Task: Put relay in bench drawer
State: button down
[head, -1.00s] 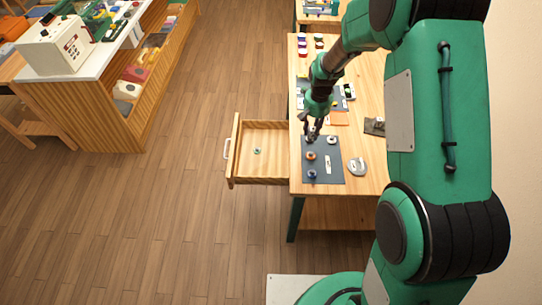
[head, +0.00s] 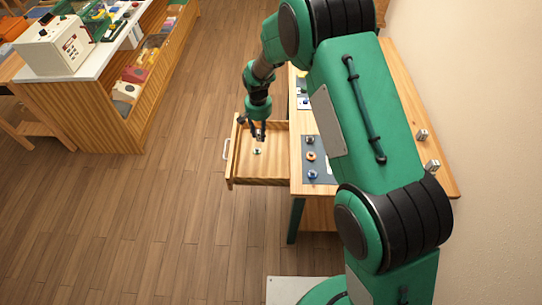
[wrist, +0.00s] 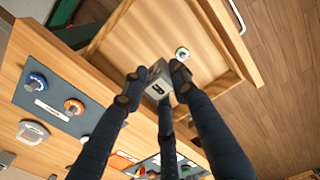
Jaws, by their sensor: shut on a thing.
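My gripper (head: 258,136) is above the open bench drawer (head: 263,180) in the head view. In the wrist view its fingers (wrist: 153,84) are shut on a small grey-white box, which I take for the relay (wrist: 158,75), with a dark mark on its side. It is held over the inner part of the drawer (wrist: 125,40), near the bench edge. The relay is too small and covered to make out in the head view. A small round green and white item (wrist: 182,53) lies on the drawer floor.
The wooden bench (head: 410,90) stands right of the drawer, partly hidden by my arm. Its dark mat (wrist: 60,100) carries dials with blue (wrist: 37,82) and orange (wrist: 74,106) rings. A silver-grey part (wrist: 32,132) lies beside it. The floor left of the drawer is clear.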

notch_tip(320, 180, down, 13)
jog(key=shift+f, duration=0.1)
jog(key=shift+w+a, duration=0.1)
dwell(0.4)
jog(key=b, duration=0.2)
send_over(252, 139)
jog(key=shift+w+f, duration=0.2)
jog(key=shift+f, duration=0.45)
jog(key=shift+f, duration=1.75)
jog(key=shift+f, duration=0.1)
jog(key=c, duration=1.4)
grip_release()
jog(key=shift+b, duration=0.3)
jog(key=shift+o, duration=0.2)
